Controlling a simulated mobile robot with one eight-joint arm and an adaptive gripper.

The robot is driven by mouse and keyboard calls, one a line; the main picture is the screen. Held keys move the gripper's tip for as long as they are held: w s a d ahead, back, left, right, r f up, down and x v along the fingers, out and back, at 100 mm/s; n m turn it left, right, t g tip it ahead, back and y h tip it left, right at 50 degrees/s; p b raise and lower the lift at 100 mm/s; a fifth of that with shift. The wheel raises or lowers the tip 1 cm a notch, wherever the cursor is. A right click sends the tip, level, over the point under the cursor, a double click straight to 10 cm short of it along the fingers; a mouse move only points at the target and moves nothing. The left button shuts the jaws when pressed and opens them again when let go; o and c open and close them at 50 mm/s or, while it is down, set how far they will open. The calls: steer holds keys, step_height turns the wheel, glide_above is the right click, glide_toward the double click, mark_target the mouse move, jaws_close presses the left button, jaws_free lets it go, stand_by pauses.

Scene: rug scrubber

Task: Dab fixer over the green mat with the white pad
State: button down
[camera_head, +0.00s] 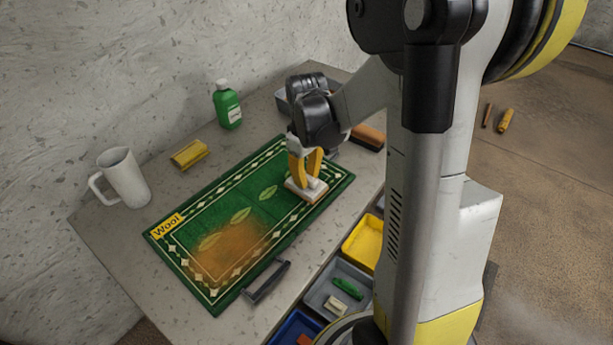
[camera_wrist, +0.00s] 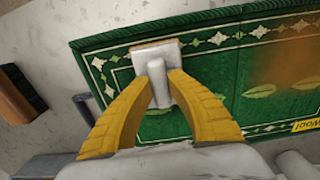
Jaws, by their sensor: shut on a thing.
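The green mat (camera_head: 228,205) lies on the table with a white diamond border, leaf shapes and a yellow "Wool" label (camera_head: 167,227). A brown-orange stain (camera_head: 235,252) covers its near left part. My gripper (camera_head: 304,180) is over the mat's right end, its yellow fingers shut on the handle of the white pad (camera_head: 307,191). The pad is at the mat's surface; I cannot tell whether it touches. The wrist view shows the pad (camera_wrist: 158,52) between the fingers (camera_wrist: 160,95), near the border, with the stain (camera_wrist: 285,62) off to the right.
A green bottle (camera_head: 228,107), a yellow sponge-like block (camera_head: 189,154) and a white mug (camera_head: 124,178) stand along the wall side. A brown brush (camera_head: 368,137) lies beyond the mat. A dark handle (camera_head: 267,281) is at the near edge. Yellow (camera_head: 363,243) and grey (camera_head: 338,291) trays sit lower.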

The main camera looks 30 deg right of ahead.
stand_by(0.6)
step_height(320, 180, up, 5)
steer(key=p, duration=0.3)
steer(key=shift+f+p, duration=0.2)
steer(key=shift+p, duration=0.1)
steer(key=shift+f, duration=0.1)
